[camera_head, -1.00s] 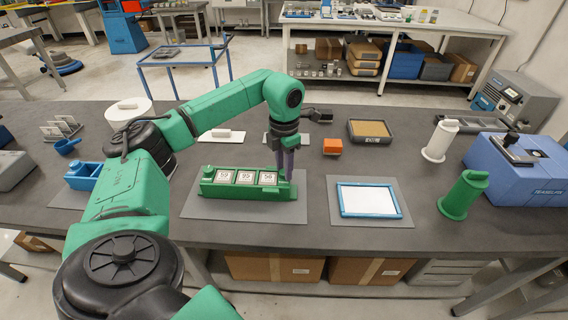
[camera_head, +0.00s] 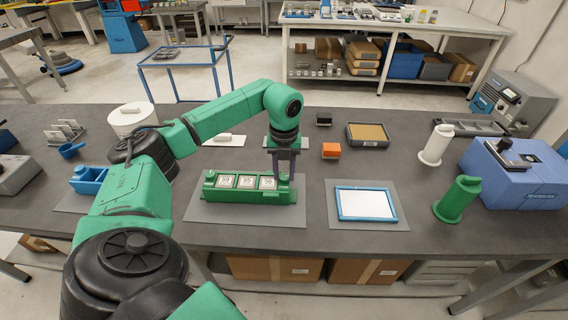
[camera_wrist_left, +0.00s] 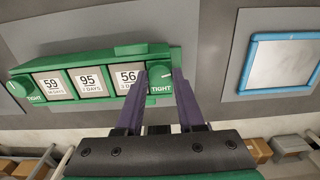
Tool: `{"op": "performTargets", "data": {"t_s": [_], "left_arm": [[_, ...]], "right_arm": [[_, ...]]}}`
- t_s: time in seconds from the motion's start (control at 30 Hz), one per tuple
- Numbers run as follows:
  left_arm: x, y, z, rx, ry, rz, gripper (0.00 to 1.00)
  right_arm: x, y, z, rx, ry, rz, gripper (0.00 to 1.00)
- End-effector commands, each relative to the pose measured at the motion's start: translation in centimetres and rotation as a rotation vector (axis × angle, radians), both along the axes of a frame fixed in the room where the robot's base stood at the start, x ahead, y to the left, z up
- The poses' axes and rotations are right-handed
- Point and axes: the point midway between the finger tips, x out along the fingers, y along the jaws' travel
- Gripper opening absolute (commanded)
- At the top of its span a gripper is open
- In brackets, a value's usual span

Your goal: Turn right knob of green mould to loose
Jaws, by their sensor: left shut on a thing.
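The green mould (camera_head: 226,194) lies on a grey mat on the table, with three number windows reading 59, 95 and 56. In the left wrist view the mould (camera_wrist_left: 130,51) shows a round green left knob (camera_wrist_left: 17,88) and the right knob (camera_wrist_left: 157,73), each beside a TIGHT label. My left gripper (camera_head: 282,183) points down at the mould's right end. Its purple fingers stand either side of the right knob, shut on it; it also shows in the left wrist view (camera_wrist_left: 160,82). The fingers partly hide the knob. My right gripper is out of view.
A blue-framed white panel (camera_head: 366,203) lies on a mat to the right. An orange block (camera_head: 331,151) and a tan-filled tray (camera_head: 368,134) are behind. My left arm covers the table's left middle.

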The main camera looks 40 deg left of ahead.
Motion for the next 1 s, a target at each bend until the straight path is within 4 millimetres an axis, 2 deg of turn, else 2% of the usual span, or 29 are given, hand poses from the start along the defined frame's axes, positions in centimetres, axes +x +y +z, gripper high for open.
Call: {"op": "performTargets", "data": {"t_s": [1.0], "left_arm": [[0.0, 0.0, 0.2, -0.001, 0.003, 0.961, 0.00]], "right_arm": [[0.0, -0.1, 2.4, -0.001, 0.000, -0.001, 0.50]]}}
